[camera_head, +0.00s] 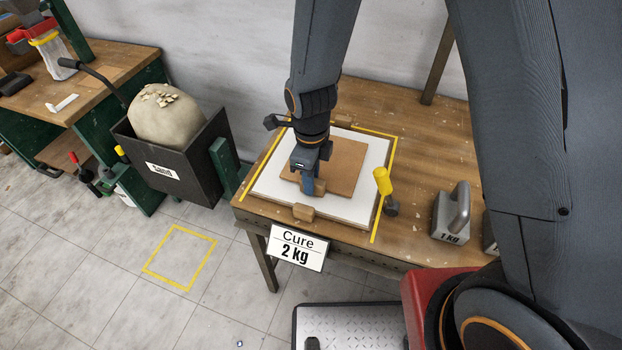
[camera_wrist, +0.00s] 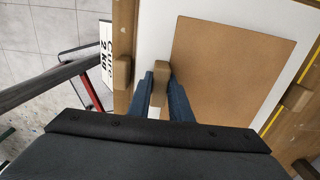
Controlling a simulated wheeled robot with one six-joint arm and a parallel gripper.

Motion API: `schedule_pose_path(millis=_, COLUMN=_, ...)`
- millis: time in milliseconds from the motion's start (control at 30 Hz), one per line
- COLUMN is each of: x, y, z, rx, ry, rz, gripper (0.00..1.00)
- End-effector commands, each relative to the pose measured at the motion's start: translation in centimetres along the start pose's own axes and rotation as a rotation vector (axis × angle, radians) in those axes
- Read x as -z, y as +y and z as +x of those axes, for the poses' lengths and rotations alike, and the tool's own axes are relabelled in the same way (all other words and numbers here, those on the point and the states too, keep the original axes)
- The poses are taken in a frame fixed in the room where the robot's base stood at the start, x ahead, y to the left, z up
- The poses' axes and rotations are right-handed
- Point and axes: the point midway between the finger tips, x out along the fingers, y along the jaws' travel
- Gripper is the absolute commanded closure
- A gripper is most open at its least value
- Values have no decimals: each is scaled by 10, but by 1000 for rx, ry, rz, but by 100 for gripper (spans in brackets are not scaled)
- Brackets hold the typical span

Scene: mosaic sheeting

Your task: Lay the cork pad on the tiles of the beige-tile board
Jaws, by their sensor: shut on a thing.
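The cork pad (camera_head: 345,163) is a flat brown square over the middle of a white board (camera_head: 268,187) on the wooden table. It also shows in the wrist view (camera_wrist: 230,65). My gripper (camera_head: 308,184) is at the pad's near left edge, pointing down. In the wrist view my gripper (camera_wrist: 162,88) is shut on a small wooden tab at that edge. The pad looks level, either resting on the board or just above it; I cannot tell which. No beige tiles show; the pad hides the board's middle.
Yellow tape (camera_head: 392,160) outlines the board's place. Wooden blocks (camera_head: 303,212) sit at its edges. A yellow-handled tool (camera_head: 383,182) stands at its right. A 1 kg weight (camera_head: 452,212) stands further right. A sign reads "Cure 2 kg" (camera_head: 296,249). A sand bin (camera_head: 180,178) stands left.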

Motion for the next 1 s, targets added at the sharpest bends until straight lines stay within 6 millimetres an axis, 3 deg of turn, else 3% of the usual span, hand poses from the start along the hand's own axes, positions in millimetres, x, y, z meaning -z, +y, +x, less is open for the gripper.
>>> schedule_pose_path(millis=467, x=0, y=0, z=9, rx=0, ry=0, rz=0, gripper=100)
schedule_pose_path(millis=500, x=0, y=0, z=9, rx=0, ry=0, rz=0, gripper=78)
schedule_pose_path(millis=600, x=0, y=0, z=8, rx=0, ry=0, rz=0, gripper=62)
schedule_pose_path(millis=1000, x=-1, y=-1, z=4, rx=1, ry=-2, rz=0, gripper=60)
